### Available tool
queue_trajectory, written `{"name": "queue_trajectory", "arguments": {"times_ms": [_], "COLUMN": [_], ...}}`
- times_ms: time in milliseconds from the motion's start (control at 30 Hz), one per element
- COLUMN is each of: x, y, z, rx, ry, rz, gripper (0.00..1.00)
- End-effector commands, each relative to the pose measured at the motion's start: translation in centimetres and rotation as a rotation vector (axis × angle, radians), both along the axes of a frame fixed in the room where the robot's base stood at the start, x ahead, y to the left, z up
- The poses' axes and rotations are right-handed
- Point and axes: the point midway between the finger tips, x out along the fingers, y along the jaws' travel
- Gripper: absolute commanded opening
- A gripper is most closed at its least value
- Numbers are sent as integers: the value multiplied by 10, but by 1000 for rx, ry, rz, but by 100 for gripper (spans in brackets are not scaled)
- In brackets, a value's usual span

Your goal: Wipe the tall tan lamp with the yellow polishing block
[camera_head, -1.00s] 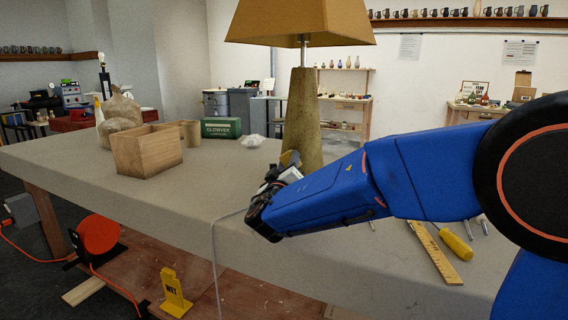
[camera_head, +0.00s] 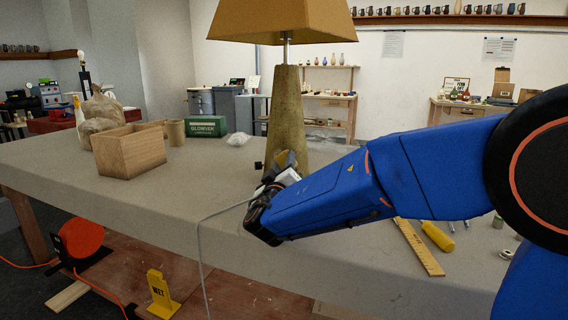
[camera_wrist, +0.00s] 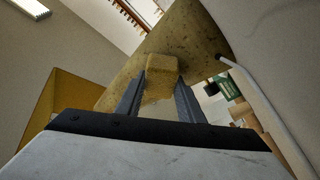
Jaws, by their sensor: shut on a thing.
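The tall tan lamp stands upright on the table, with a tapered, mottled base (camera_head: 284,110) and a tan shade (camera_head: 280,22) above it. In the wrist view the lamp base (camera_wrist: 120,95) fills the space just beyond the fingers. My gripper (camera_head: 283,163) is in front of the lower part of the base. In the wrist view it is shut on the yellow polishing block (camera_wrist: 162,68), which sits between the two fingertips. The block overlaps the lamp base in this view; I cannot tell whether they touch.
An open wooden box (camera_head: 130,150) stands on the table (camera_head: 190,185) at the left, with sacks (camera_head: 100,115) behind it. A green box (camera_head: 207,126) stands further back. A grey cord hangs over the table's front edge.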

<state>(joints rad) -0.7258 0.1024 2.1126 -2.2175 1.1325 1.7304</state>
Motion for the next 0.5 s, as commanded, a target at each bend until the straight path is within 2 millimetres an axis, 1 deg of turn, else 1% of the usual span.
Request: {"name": "queue_trajectory", "arguments": {"times_ms": [33, 400, 500], "x": [1, 10, 11], "y": [5, 31, 34], "z": [-5, -7, -8], "rx": [2, 2, 3], "ry": [7, 11, 11], "rz": [4, 7, 7], "gripper": [16, 16, 16]}}
